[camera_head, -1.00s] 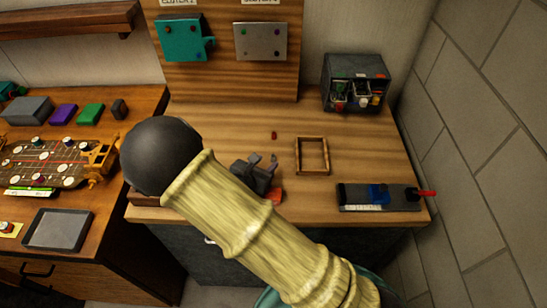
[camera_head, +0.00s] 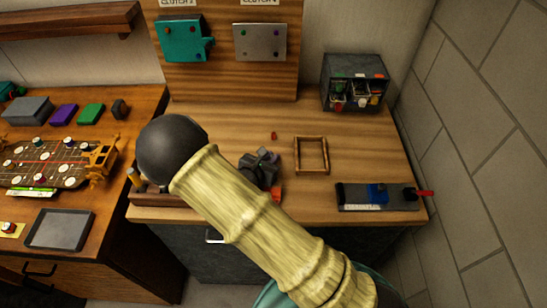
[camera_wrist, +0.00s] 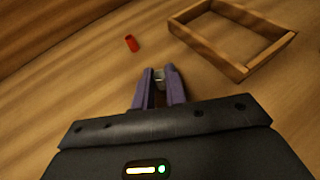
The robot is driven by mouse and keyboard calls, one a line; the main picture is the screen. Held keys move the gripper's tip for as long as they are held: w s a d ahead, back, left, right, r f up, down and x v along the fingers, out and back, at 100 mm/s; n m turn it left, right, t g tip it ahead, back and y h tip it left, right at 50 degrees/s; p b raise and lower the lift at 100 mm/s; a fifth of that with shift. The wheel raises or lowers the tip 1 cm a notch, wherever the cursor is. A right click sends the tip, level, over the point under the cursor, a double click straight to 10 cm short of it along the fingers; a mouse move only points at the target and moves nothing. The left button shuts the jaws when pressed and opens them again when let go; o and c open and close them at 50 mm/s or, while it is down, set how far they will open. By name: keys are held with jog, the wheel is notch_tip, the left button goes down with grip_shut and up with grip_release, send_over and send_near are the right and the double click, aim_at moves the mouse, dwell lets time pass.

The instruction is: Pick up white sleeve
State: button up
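My gripper (camera_wrist: 159,80) points down at the wooden worktop (camera_head: 226,125), left of a small wooden frame. In the wrist view its two purple-grey fingers are close together. A small pale piece, seemingly the white sleeve (camera_wrist: 158,73), shows between the fingertips, and the fingers appear to be closed on it. Most of it is hidden by the fingers. In the head view my gripper (camera_head: 264,156) hides it. I cannot tell whether it is off the worktop.
A small red sleeve (camera_wrist: 131,43) lies just beyond my fingers. The wooden frame (camera_head: 297,157) lies to the right. A grey bin unit (camera_head: 355,66) stands at the back right, and a dark fixture with a red handle (camera_head: 425,193) sits at the front right. The worktop behind is mostly clear.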

grip_shut()
jog(key=shift+r, duration=0.1)
notch_tip(320, 180, up, 10)
jog(key=shift+b, duration=0.3)
